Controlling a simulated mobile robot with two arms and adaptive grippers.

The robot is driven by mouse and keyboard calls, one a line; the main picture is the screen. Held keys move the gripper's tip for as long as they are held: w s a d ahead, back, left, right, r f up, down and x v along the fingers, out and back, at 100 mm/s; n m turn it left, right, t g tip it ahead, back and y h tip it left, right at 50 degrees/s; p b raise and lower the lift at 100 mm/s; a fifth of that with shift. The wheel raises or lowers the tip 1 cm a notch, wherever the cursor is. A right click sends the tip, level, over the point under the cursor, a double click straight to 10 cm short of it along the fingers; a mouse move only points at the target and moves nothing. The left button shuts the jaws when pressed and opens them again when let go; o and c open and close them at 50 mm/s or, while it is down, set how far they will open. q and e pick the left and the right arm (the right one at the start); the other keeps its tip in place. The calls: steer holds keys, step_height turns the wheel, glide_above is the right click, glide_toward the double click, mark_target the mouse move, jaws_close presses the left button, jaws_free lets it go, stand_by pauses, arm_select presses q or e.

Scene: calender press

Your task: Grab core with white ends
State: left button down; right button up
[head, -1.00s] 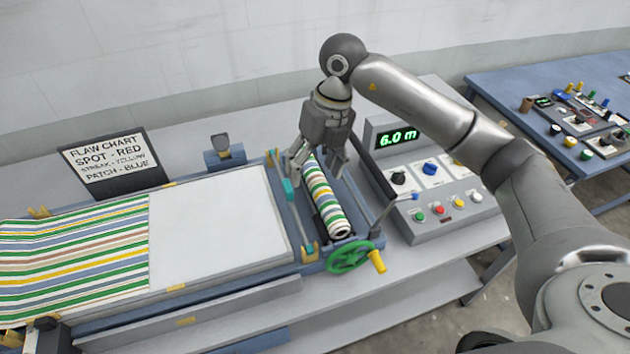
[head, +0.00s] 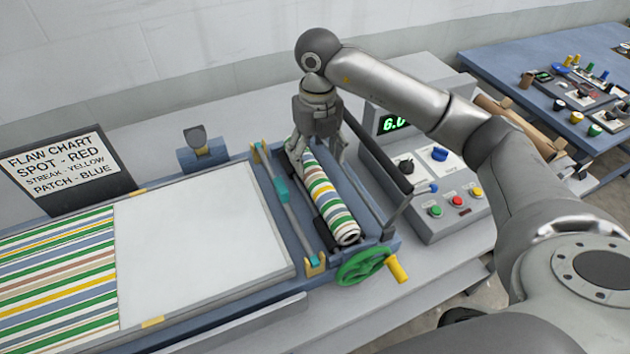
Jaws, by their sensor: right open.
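My right gripper (head: 316,160) is open and points down at the far end of a striped roll (head: 328,195). Its fingers are on either side of that end; I cannot tell whether they touch it. The roll lies in the blue frame of the press, and its near end shows a pale rim around a dark core end. Brown cores (head: 518,122) lie at the right, partly hidden behind my right arm; I cannot make out white ends on them. My left gripper is not in view.
A green handwheel (head: 362,266) with a yellow handle is at the near end of the roll. A control box (head: 425,190) stands right of it. Striped cloth (head: 60,275) and a white panel (head: 195,235) lie left, before the flaw chart (head: 65,168). A blue table (head: 560,75) stands back right.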

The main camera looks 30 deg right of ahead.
mark_target(318, 177)
steer(key=shift+s+f+p, duration=0.15)
steer(key=shift+f, duration=0.5)
steer(key=shift+s+f+p, duration=0.15)
steer(key=shift+f, duration=0.45)
step_height(318, 177, down, 5)
steer(key=p, duration=0.3)
steer(key=shift+r, duration=0.2)
steer(key=shift+f, duration=0.4)
steer(key=shift+w, duration=0.1)
steer(key=shift+c, duration=0.3)
steer(key=c, duration=1.1)
